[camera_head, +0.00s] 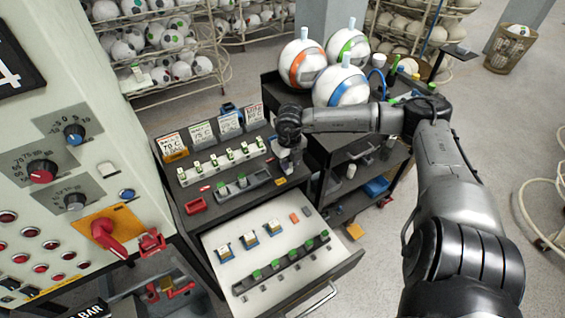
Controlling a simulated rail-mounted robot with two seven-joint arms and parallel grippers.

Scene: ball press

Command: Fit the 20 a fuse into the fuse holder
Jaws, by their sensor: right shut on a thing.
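My right gripper (288,160) is low over the right end of the dark bench top, pointing down. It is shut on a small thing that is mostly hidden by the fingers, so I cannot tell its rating. Left of it, a row of small white fuse-like parts with green tops (221,161) stands on the bench. In front of that row is a dark grey block with green-marked parts (243,186), possibly the fuse holder. The open drawer (218,231) holds a dark strip with several green-topped parts (288,264) and small blue-and-white parts (248,239). My left gripper is out of view.
Label cards (230,122) stand along the bench's back. A red tray (195,205) sits at its front left. A control panel (70,150) fills the left. A dark cart with white balls (343,86) stands behind my right arm.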

